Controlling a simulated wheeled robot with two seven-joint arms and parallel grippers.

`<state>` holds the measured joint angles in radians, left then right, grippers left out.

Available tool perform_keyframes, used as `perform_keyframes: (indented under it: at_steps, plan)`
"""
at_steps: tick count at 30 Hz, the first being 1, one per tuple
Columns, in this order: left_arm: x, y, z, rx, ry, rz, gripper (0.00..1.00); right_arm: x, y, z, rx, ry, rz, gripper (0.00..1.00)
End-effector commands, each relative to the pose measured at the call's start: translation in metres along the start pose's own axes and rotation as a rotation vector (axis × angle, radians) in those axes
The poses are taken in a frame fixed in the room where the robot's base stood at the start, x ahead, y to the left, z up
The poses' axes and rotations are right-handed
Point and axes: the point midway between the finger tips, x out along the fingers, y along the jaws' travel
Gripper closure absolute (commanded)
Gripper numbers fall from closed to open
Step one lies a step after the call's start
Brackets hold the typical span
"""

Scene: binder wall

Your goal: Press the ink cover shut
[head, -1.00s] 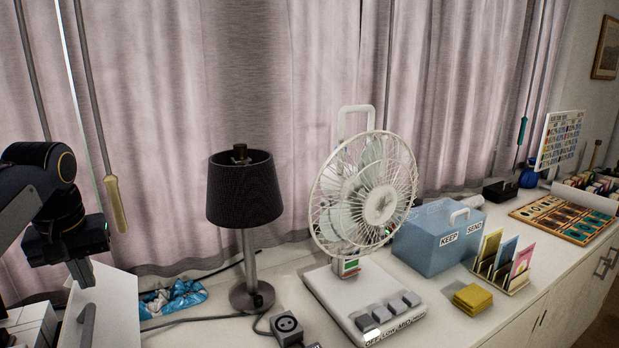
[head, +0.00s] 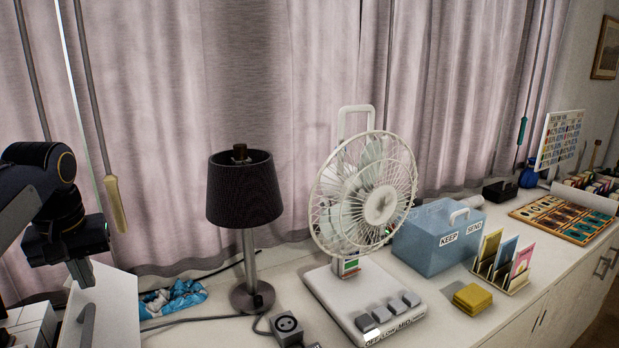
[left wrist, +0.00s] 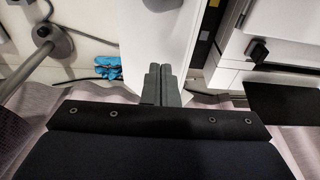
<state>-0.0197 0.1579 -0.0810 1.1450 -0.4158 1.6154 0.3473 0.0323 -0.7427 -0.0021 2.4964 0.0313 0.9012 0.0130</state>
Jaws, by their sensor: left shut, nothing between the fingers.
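A white panel that looks like the ink cover (head: 112,305) stands open at the bottom left of the head view, with a dark handle (head: 87,325) on it. In the left wrist view the white cover (left wrist: 150,38) lies beyond the fingers, and a dark strip with coloured patches (left wrist: 204,42) shows beside it. My left gripper (head: 82,280) is shut and empty, pointing down at the cover's upper end. Its closed fingers also show in the left wrist view (left wrist: 161,72); I cannot tell whether they touch the cover. My right gripper is not in view.
A white machine body (head: 28,325) stands left of the cover. A blue crumpled cloth (head: 175,298), a dark lamp (head: 245,190), a socket block (head: 286,328) and a white fan (head: 365,195) stand to the right. A hanging wand (head: 115,205) is close to the left arm.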

Motion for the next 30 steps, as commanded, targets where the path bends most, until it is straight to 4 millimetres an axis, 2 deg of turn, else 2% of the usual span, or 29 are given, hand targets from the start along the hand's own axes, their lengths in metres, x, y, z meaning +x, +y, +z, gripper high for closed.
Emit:
perform_keyframes:
  at_steps: [20, 30]
  plan:
    - [0.011, -0.001, 0.002, -0.001, 0.000, 0.000, 1.00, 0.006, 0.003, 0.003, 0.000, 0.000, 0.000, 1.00]
    - [0.017, -0.015, 0.003, -0.002, -0.001, -0.001, 1.00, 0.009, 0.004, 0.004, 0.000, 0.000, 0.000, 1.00]
